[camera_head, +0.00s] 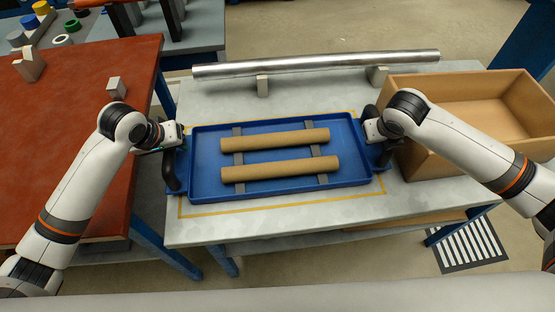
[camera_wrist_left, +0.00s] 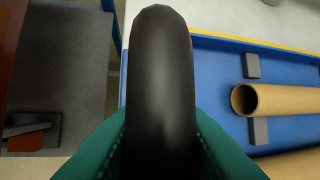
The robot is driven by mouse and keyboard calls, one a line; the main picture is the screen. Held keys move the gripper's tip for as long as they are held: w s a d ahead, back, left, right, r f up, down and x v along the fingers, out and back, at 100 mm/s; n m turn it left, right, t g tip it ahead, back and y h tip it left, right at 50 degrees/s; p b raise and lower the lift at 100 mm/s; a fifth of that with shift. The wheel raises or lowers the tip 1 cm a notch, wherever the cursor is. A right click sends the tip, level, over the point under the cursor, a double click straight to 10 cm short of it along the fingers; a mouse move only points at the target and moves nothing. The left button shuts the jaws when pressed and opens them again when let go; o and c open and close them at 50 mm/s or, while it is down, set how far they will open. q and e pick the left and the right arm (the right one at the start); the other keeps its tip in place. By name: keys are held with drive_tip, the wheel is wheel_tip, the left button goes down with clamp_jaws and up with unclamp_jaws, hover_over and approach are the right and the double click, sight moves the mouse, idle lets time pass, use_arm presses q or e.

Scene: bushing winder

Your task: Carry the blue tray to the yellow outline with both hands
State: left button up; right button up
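The blue tray (camera_head: 278,192) lies on the grey table within the yellow outline (camera_head: 285,205), with its side handles over or near the outline's side lines. Two brown tubes (camera_head: 275,140) lie across grey strips in it. My left gripper (camera_head: 174,138) is at the tray's black left handle (camera_head: 169,172). In the left wrist view the handle (camera_wrist_left: 162,80) stands between the green finger pads, which press against both sides. My right gripper (camera_head: 375,130) is at the right handle (camera_head: 385,158); its fingers are too small and hidden to judge.
A silver bar (camera_head: 315,64) rests on small blocks behind the tray. An open cardboard-brown box (camera_head: 430,165) stands close on the right, by my right arm. A red-brown table (camera_head: 75,150) with small blocks is on the left, across a gap.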

use_arm(q)
drive_tip(key=o, duration=0.4)
use_arm(e)
drive_tip(key=o, duration=0.4)
use_arm(q)
drive_tip(key=shift+r, duration=0.1)
use_arm(e)
drive_tip(key=shift+r, duration=0.1)
drive_tip(key=shift+s+r, duration=0.1)
drive_tip(key=shift+r, duration=0.1)
use_arm(q)
drive_tip(key=v, duration=1.2)
use_arm(e)
drive_tip(key=v, duration=1.1)
drive_tip(key=shift+s+r, duration=0.15)
drive_tip(key=shift+r, duration=0.05)
